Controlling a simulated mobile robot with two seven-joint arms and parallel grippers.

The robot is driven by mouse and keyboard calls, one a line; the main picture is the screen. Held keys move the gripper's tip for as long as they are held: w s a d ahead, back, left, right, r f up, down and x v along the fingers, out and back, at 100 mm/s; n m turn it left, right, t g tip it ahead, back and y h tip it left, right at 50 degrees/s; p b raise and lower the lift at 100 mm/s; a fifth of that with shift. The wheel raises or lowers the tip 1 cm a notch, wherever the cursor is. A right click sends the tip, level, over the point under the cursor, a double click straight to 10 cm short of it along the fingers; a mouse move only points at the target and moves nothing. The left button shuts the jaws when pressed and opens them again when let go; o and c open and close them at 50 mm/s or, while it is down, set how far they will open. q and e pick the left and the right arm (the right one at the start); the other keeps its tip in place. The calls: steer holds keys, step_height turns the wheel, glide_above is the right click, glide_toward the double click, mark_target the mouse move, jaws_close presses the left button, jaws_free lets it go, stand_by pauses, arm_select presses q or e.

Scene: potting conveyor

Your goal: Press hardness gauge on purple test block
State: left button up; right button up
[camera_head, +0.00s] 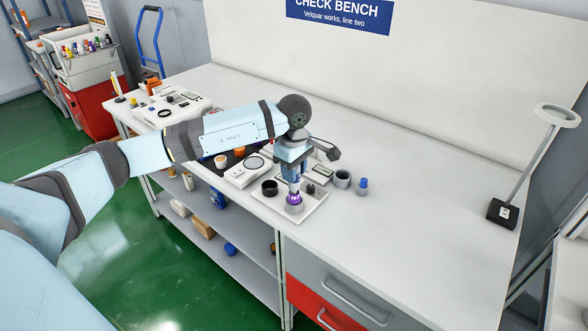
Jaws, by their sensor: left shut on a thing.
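The purple test block (294,203), a small round piece with a purple upper part and a grey lower part, stands on a white tray (314,212) near the bench's front edge. My left gripper (293,172) points down directly above it and is shut on the hardness gauge (294,186), a small upright bluish tool mostly hidden by the fingers. The gauge's lower end meets the purple block in the picture; I cannot tell whether it touches or presses. My right gripper is out of view.
A white instrument (246,172) lies to the left. A lamp (503,212) stands at right; the bench (430,210) between is clear.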

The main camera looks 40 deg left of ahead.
arm_select(q)
steer(key=shift+r+p, duration=1.25)
steer(key=shift+r, duration=1.7)
